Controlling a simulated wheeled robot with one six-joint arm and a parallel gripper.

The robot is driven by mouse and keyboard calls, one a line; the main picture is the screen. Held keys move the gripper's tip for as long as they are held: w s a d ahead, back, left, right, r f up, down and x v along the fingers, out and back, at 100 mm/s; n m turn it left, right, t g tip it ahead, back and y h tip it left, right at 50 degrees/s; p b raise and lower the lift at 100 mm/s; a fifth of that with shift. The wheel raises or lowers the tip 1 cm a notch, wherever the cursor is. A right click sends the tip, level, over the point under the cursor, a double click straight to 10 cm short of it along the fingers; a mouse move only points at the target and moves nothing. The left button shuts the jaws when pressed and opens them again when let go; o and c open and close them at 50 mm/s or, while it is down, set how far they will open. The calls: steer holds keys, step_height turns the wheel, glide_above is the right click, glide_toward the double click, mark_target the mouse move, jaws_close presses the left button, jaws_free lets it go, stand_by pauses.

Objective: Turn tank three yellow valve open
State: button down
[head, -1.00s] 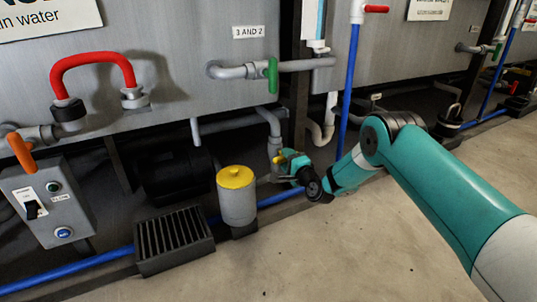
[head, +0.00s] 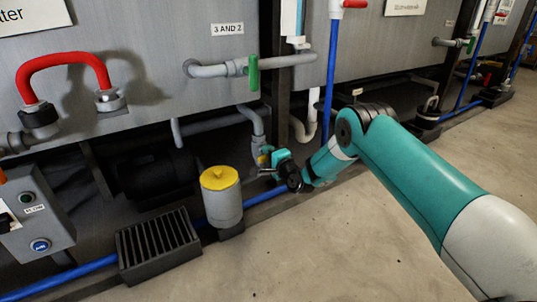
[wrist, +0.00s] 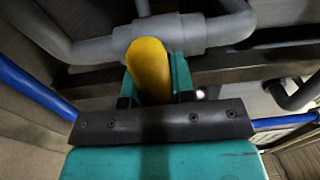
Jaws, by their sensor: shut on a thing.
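The yellow valve handle (wrist: 148,68) stands between the jaws of my gripper (wrist: 156,78) in the wrist view. The gripper is shut on it. The handle's rounded end leans slightly left and lies across a grey pipe fitting (wrist: 175,38). In the head view my gripper (head: 270,161) is low beside the grey pipework, right of the yellow-capped canister. Only a small patch of the yellow valve (head: 263,159) shows there; the gripper hides most of it, so its exact angle is unclear in that view.
A canister with a yellow cap (head: 221,198) and a black grate (head: 158,242) stand left of my gripper. A green valve handle (head: 253,73) is above, by the "3 AND 2" label (head: 227,29). A blue pipe (head: 265,195) runs low. Floor at right is open.

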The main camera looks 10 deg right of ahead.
steer(key=shift+a+n, duration=0.1)
steer(key=shift+n, duration=0.2)
steer(key=n+p, duration=0.1)
steer(key=n, duration=0.2)
steer(key=shift+a+n, duration=0.1)
steer(key=shift+n, duration=0.2)
steer(key=n+p, duration=0.1)
steer(key=n, duration=0.3)
steer(key=shift+s+n, duration=0.1)
steer(key=shift+n, duration=0.3)
steer(key=n+p, duration=0.1)
steer(key=n, duration=0.3)
steer(key=shift+a, duration=0.1)
steer(key=shift+f+n+p, duration=0.15)
steer(key=shift+n+p, duration=0.2)
steer(key=shift+n, duration=2.15)
steer(key=c, duration=1)
jaws_free()
steer(key=shift+o, duration=0.2)
